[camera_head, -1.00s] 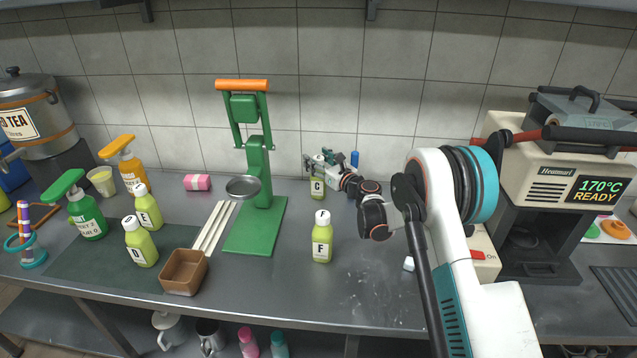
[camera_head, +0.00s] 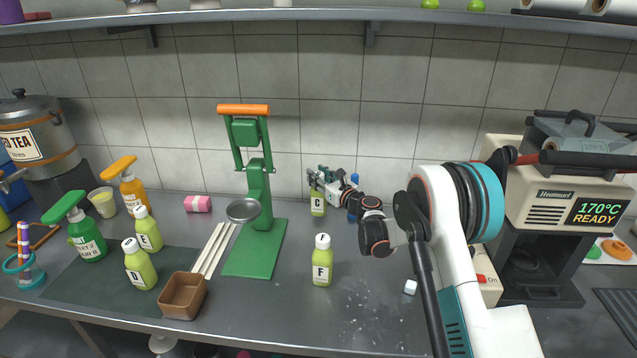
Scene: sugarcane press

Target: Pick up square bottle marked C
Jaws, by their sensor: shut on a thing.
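The square bottle marked C (camera_head: 317,205) is light green with a white label. It stands upright at the back of the counter, just right of the green press. My gripper (camera_head: 318,180) is around its top and shut on it. The gripper hides the bottle's cap. I cannot tell whether the bottle's base touches the counter.
Bottle F (camera_head: 322,262) stands in front of bottle C. The green press (camera_head: 258,200) is close on the left. A blue object (camera_head: 353,207) is on the right, behind my arm. Bottles D (camera_head: 139,266) and E (camera_head: 147,232) are at left. A shelf (camera_head: 250,15) runs above.

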